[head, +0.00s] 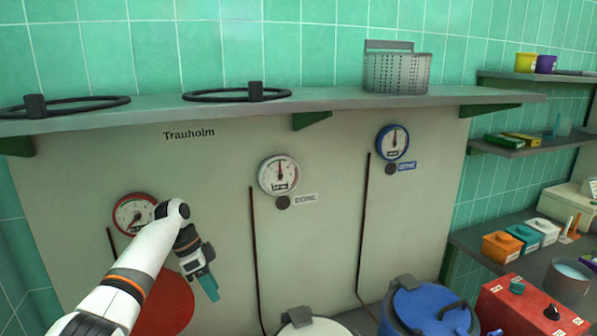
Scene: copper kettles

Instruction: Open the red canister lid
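A flat, rounded red shape (172,305) shows at the bottom left, partly hidden by my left arm and cut off by the frame. It looks like a raised round lid seen face-on, but I cannot be sure, and no vessel body shows below it. My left gripper (208,286) hangs pointing down at its right edge in the picture. Its teal fingertips overlap from this angle, so the gap is unclear. I see nothing held, and cannot tell whether it touches the red shape. My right gripper is not in view.
A white-lidded vessel (312,326) and a blue-lidded vessel (428,308) stand to the right. A red control box (535,312) is at the lower right, with small canisters (501,247) behind it. A grey shelf (330,101) runs above the gauges (280,175).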

